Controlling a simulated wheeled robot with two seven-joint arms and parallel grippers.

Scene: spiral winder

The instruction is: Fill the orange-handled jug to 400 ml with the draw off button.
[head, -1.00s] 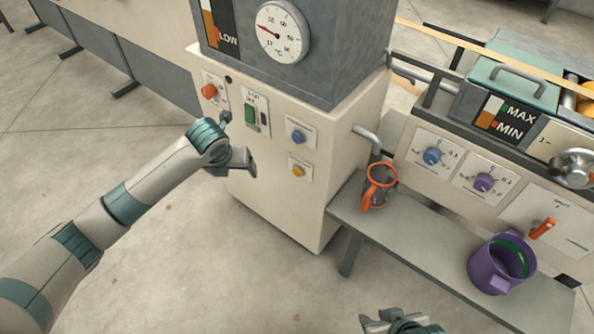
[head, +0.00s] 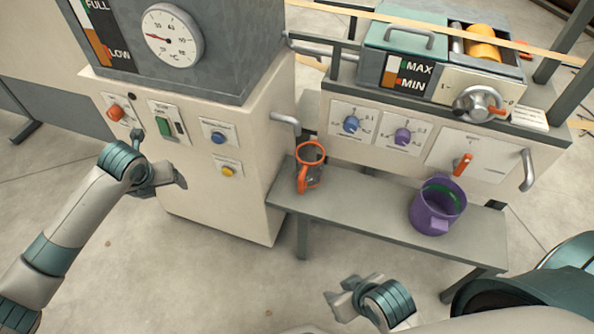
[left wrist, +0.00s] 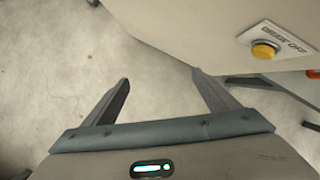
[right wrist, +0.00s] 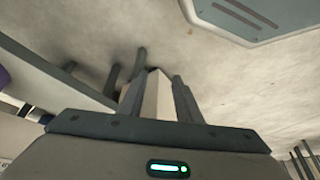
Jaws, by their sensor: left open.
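The orange-handled jug (head: 312,176) is a see-through grey vessel with an orange rim and handle. It stands upright on the grey bench, just below the pipe spout (head: 287,118) on the cabinet's side. Its level cannot be read. The yellow draw off button (head: 228,171) is on the cabinet front, also in the left wrist view (left wrist: 264,50). My left gripper (head: 172,158) is open and empty, left of the button and apart from it; its fingers also show in the left wrist view (left wrist: 161,77).
The beige cabinet (head: 245,220) also carries a red knob (head: 115,113), green switch (head: 166,127), blue button (head: 218,138) and a dial (head: 173,36). A purple jug (head: 436,207) stands farther right on the bench (head: 370,205). Floor before the cabinet is clear.

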